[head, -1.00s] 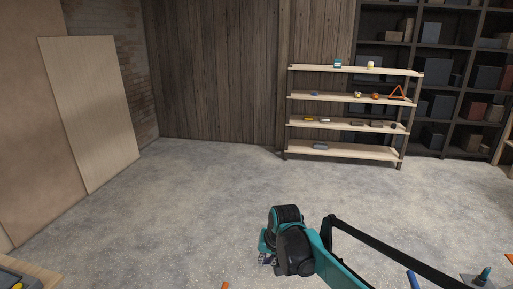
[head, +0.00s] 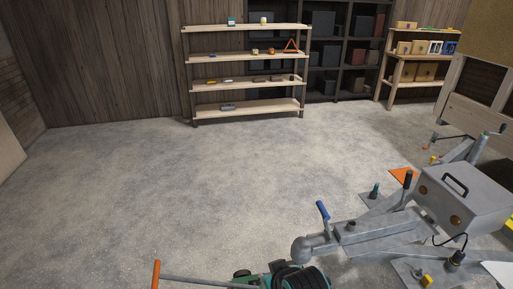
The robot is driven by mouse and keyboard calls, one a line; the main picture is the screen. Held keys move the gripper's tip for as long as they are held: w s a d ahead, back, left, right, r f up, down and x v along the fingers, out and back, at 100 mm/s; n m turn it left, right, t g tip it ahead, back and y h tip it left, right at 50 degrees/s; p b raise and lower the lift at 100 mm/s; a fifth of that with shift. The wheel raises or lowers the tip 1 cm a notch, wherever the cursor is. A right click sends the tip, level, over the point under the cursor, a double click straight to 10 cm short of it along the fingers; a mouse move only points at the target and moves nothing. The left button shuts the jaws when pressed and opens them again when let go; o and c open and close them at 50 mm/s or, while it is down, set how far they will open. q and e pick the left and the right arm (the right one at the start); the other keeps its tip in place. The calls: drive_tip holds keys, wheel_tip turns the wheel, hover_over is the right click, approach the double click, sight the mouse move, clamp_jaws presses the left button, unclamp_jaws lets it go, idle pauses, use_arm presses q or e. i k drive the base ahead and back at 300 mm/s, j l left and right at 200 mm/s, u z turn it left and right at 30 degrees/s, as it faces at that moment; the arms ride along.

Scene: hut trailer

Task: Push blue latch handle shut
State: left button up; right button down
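The blue latch handle (head: 322,210) is at the lower centre right of the head view. It stands raised and tilted on the grey coupling head (head: 312,246) at the front of the trailer drawbar. Its blue grip points up and slightly left, and a thin stem joins it to the coupling. No gripper touches it. Neither my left gripper nor my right gripper shows in the head view now.
The trailer's grey box (head: 464,195) with a black handle is at the right. A black coiled reel (head: 301,278) with teal parts and an orange-tipped rod (head: 157,274) lies at the bottom edge. The concrete floor (head: 170,180) left of the coupling is clear. Wooden shelves (head: 246,83) stand behind.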

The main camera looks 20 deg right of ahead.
sight(325, 216)
drive_tip(key=l+z, duration=0.1)
drive_tip(key=z, duration=1.2)
drive_tip(key=k+l, duration=0.05)
